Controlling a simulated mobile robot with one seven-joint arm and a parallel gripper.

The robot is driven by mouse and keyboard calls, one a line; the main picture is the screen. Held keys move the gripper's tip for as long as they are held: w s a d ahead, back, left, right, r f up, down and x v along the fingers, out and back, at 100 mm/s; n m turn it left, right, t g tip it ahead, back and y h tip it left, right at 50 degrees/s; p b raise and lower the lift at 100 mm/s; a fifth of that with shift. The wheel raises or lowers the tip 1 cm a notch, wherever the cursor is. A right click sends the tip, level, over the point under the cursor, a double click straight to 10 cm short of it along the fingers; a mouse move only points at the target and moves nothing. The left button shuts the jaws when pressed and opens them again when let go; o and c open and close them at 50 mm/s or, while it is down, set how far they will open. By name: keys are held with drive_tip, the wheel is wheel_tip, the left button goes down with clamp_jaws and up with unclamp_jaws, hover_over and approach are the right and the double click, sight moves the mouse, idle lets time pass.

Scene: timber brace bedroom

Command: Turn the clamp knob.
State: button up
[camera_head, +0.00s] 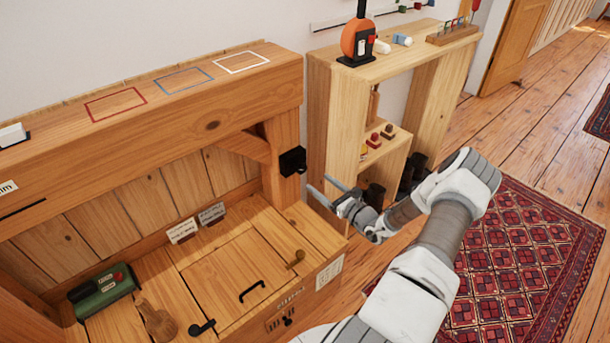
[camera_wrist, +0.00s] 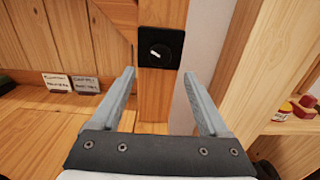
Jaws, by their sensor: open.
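A black square fitting (camera_head: 292,161) is on the upright timber post at the right end of the bench. In the wrist view it is a black plate with a round dial (camera_wrist: 160,48) and a slanted white mark. I cannot read a label that says it is the clamp knob. My gripper (camera_head: 317,182) is open and empty, to the right of the post and a little below the fitting. In the wrist view its two fingers (camera_wrist: 159,73) point at the post, one on each side, with the dial ahead between and above the tips. No contact shows.
A red rug (camera_head: 520,260) lies on the floor.

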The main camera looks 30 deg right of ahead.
sight(303, 170)
drive_tip(key=w, duration=0.2)
drive_tip(key=w+b, duration=0.1)
drive_tip(key=w, duration=0.2)
drive_tip(key=w+a+b, duration=0.1)
drive_tip(key=w, duration=0.2)
drive_tip(key=shift+w, duration=0.15)
clamp_jaws()
